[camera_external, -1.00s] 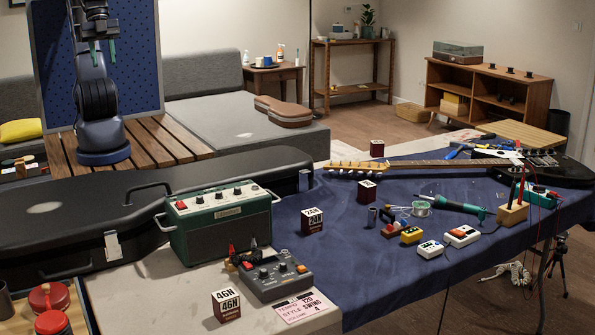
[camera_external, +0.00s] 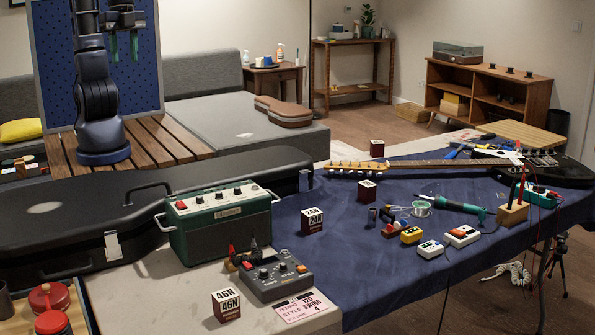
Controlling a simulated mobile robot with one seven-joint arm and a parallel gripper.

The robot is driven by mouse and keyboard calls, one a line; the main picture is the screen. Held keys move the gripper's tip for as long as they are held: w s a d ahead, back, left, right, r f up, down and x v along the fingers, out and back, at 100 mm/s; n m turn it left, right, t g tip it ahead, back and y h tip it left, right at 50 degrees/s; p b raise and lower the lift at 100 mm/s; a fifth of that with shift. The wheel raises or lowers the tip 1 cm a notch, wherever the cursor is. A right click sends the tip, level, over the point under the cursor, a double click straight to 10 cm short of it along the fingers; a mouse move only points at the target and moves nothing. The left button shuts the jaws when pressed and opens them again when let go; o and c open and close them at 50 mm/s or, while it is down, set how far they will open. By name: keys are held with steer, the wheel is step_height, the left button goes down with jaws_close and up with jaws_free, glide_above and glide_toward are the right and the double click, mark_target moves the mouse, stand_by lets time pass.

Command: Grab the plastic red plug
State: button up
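A small red plug (camera_external: 231,251) stands upright between the green amplifier (camera_external: 221,226) and the grey pedal unit (camera_external: 275,276). A similar black plug (camera_external: 254,245) stands just to its right. They are too small to make out in detail. My gripper (camera_external: 124,47) is at the upper left, high above the wooden slatted bench and in front of the blue pegboard. Its two green fingers point down and are apart, with nothing between them. It is far from the red plug.
A black guitar case (camera_external: 80,210) lies left of the amplifier. The blue cloth (camera_external: 350,260) bears an electric guitar neck (camera_external: 420,164), several small pedals and a soldering iron (camera_external: 450,204). Two red-lidded jars (camera_external: 50,297) stand at the lower left.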

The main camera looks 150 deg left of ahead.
steer(key=w+a+f+n+g, duration=0.1)
steer(key=w+a+f, duration=0.1)
steer(key=w, duration=0.4)
steer(key=w+a+f, duration=0.1)
steer(key=w+f, duration=0.1)
steer(key=w, duration=0.3)
steer(key=n+g+h, duration=0.3)
steer(key=n+g, duration=0.1)
steer(key=n, duration=0.1)
glide_above(233, 249)
steer(key=w, duration=0.2)
step_height(233, 249, down, 35)
steer(key=shift+s+a+f, duration=0.1)
steer(key=shift+s+f, duration=0.2)
steer(key=shift+f, duration=0.6)
steer(key=shift+s+d+f, duration=0.1)
steer(key=shift+s+f, duration=0.2)
steer(key=shift+f, duration=0.6)
steer(key=shift+s+a+f, duration=0.1)
steer(key=shift+s+f, duration=0.2)
steer(key=shift+f, duration=0.6)
jaws_close()
